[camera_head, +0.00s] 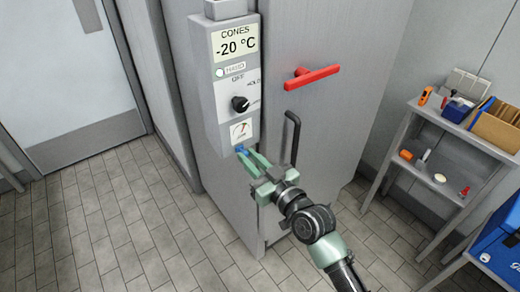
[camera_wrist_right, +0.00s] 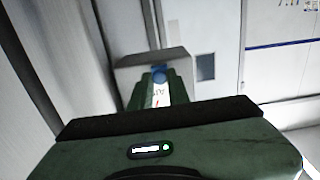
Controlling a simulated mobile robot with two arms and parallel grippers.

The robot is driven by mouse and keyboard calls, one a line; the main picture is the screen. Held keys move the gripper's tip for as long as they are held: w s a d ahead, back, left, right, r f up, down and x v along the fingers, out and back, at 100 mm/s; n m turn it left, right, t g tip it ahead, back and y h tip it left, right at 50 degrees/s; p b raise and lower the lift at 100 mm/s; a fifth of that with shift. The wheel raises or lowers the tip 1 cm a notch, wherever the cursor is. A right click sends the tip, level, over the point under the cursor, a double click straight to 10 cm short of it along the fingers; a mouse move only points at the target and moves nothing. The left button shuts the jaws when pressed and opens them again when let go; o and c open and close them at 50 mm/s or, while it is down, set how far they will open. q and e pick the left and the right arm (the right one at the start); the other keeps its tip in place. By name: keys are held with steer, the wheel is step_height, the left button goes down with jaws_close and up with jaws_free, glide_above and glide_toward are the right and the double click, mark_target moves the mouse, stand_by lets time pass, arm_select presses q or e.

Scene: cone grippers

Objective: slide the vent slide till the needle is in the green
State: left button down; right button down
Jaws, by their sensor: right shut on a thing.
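The vent slide's blue knob (camera_head: 241,150) is at the bottom of the grey control box (camera_head: 222,105), just under a small needle gauge (camera_head: 241,130). The needle is too small to tell which zone it points at. My right gripper (camera_head: 246,154) reaches up from the lower right and is shut on the blue knob. In the right wrist view the blue knob (camera_wrist_right: 159,74) shows between the green fingertips (camera_wrist_right: 158,85). Part of the knob is hidden by the fingers. My left gripper is not in view.
The box also bears a "-20 °C" display (camera_head: 236,44) and a black dial (camera_head: 240,104). A red handle (camera_head: 311,76) and a black bar handle (camera_head: 291,135) stick out of the cabinet door near my right arm. A shelf (camera_head: 450,135) with tools stands at the right.

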steer(key=c, duration=1.4)
jaws_free()
steer(key=shift+o, duration=0.2)
steer(key=b+v, duration=0.1)
steer(key=v, duration=0.6)
steer(key=shift+s+d, duration=0.25)
steer(key=shift+s, duration=0.05)
